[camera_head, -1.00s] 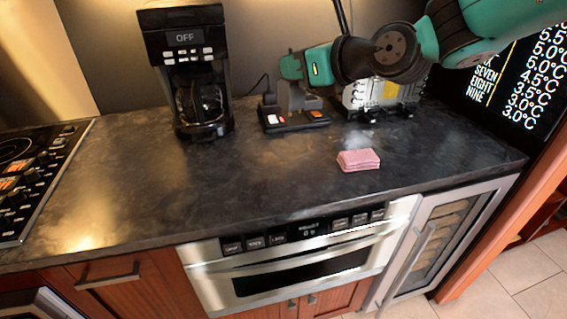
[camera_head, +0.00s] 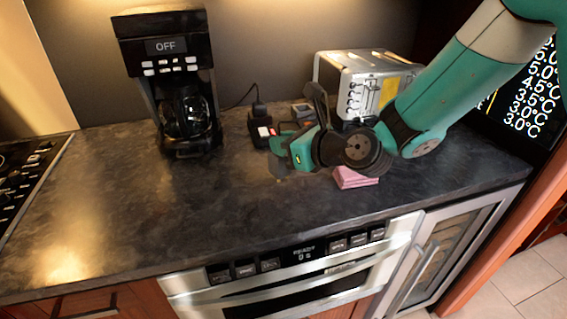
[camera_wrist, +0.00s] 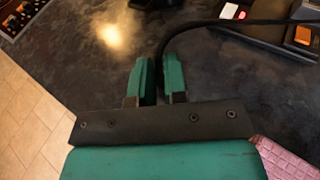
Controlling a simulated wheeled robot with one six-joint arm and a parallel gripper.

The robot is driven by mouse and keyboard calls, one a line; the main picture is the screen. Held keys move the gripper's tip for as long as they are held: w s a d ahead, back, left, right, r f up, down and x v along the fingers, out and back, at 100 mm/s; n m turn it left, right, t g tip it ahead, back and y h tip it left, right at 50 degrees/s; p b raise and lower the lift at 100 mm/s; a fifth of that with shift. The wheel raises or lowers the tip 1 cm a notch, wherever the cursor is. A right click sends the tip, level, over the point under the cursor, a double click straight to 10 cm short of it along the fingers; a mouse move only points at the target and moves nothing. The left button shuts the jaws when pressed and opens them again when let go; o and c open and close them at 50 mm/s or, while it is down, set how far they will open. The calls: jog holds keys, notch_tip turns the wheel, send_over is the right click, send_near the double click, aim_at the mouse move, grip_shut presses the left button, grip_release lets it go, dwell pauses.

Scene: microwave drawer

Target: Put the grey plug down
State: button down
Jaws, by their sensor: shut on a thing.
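My gripper (camera_head: 276,160) is low over the counter (camera_head: 170,215), in front of the power strip. The wrist view shows its two green fingers (camera_wrist: 158,78) close together with a dark cord (camera_wrist: 225,22) coming from between them. The cord runs off to the upper right. The grey plug is hidden between the fingers, on which they are shut. I cannot tell whether it touches the counter.
The power strip (camera_head: 261,132) with lit switches lies behind my gripper, with a black plug (camera_head: 258,107) standing in it. The toaster (camera_head: 350,85) is behind my arm. The coffee maker (camera_head: 175,85) stands left. The front-left counter is clear.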

aim_at(277, 168)
notch_tip(277, 168, down, 4)
jog(key=shift+f+b, duration=0.25)
jog(key=shift+b, duration=0.1)
jog(key=c, duration=1.1)
grip_release()
jog(key=shift+c, duration=0.2)
